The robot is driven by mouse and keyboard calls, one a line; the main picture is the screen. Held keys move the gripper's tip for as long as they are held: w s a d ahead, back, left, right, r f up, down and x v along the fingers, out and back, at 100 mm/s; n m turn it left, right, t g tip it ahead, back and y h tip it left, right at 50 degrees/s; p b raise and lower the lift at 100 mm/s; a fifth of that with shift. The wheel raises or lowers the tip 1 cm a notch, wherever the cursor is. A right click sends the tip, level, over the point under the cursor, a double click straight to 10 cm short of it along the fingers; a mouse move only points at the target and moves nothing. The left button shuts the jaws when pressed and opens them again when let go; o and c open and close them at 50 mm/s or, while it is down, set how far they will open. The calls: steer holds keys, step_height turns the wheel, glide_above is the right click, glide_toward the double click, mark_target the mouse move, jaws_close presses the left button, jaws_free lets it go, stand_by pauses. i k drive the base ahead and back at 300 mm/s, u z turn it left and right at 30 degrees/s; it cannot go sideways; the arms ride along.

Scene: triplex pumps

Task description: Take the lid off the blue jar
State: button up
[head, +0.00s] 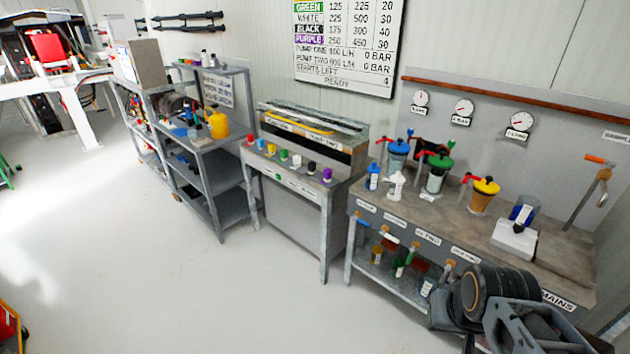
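A jar with a blue lid (397,147) stands upright at the back left of the right-hand bench, its lid on. A smaller blue bottle (372,177) stands in front of it, and a blue-tinted clear container (523,213) sits on a white device further right. I cannot tell for sure which is the blue jar; the blue-lidded one looks most like it. My arm, dark with grey links, shows at the lower right, in front of the bench and well apart from the jars. Its fingertips cannot be made out there, nor whether they hold anything.
A green-lidded jar (438,172), a yellow-lidded jar (484,195) and a white bottle (396,186) stand close by. Red-handled valves rise between the jars. An upright tap (592,190) stands at the right. Open floor (230,290) lies left of the bench.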

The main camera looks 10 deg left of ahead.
mark_target(373, 168)
steer(key=z, duration=0.25)
steer(key=k, duration=0.25)
steer(key=u, duration=1.4)
steer(key=i, duration=2.2)
steer(key=z, duration=1.25)
steer(key=i, duration=0.65)
steer(key=z, duration=0.55)
